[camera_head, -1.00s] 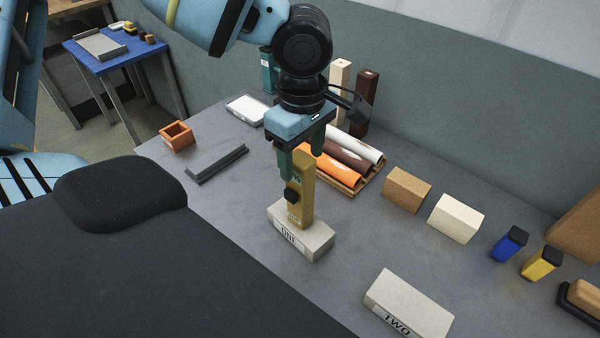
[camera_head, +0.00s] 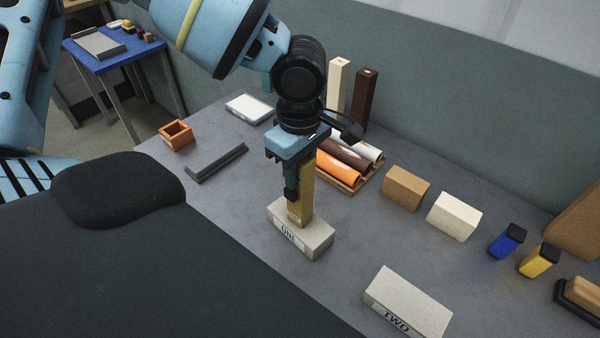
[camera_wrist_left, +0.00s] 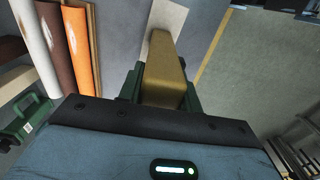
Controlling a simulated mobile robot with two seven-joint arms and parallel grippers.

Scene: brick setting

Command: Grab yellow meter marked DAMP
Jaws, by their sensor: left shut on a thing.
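The yellow meter (camera_head: 307,196) stands upright on the pale block labelled ONE (camera_head: 316,240). My left gripper (camera_head: 298,184) comes down from above and is shut on the upper part of the meter. In the left wrist view the meter (camera_wrist_left: 163,75) sits between the two green fingers, with the pale block (camera_wrist_left: 165,18) beyond it. The gripper hides part of the meter's upper front. My right gripper is not in view.
A block labelled TWO (camera_head: 410,300) lies at the front right. Rolls in a wooden tray (camera_head: 350,158) stand close behind the gripper. A grey channel piece (camera_head: 216,163) and an orange open box (camera_head: 176,135) lie to the left. Brown (camera_head: 405,188) and cream (camera_head: 453,216) blocks lie to the right.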

